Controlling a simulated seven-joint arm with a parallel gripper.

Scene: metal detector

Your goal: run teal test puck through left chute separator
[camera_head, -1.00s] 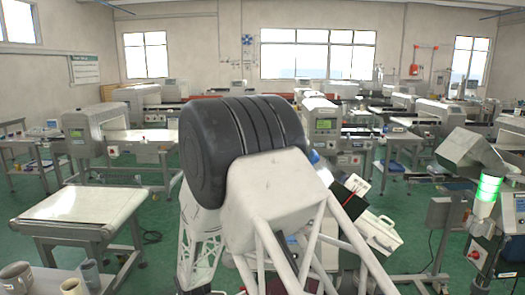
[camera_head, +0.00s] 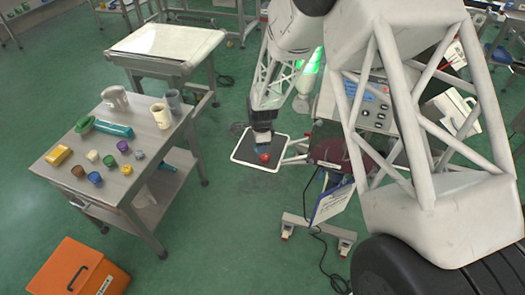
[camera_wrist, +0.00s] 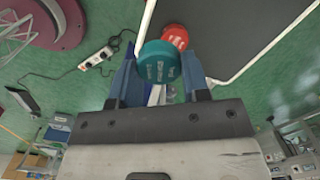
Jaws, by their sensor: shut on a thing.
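In the wrist view, my gripper (camera_wrist: 158,72) has its two blue fingers closed around the teal puck (camera_wrist: 158,63), which has pale markings. A red puck (camera_wrist: 176,37) shows just beyond it. In the head view, my gripper (camera_head: 262,146) is low over a dark panel with a white rim (camera_head: 243,156), and the red puck (camera_head: 264,157) shows just below the fingers. The teal puck is not clearly visible there. A machine with a control panel (camera_head: 372,103) is partly hidden behind my arm; I cannot tell which chute is the left one.
A grey table (camera_head: 150,190) at left holds mugs, several small coloured pieces and a teal bar (camera_head: 115,129). A conveyor table (camera_head: 165,42) stands behind it. An orange box (camera_head: 75,272) is on the floor. A maroon disc (camera_head: 333,151) and a wheeled stand (camera_head: 318,232) are right of the panel.

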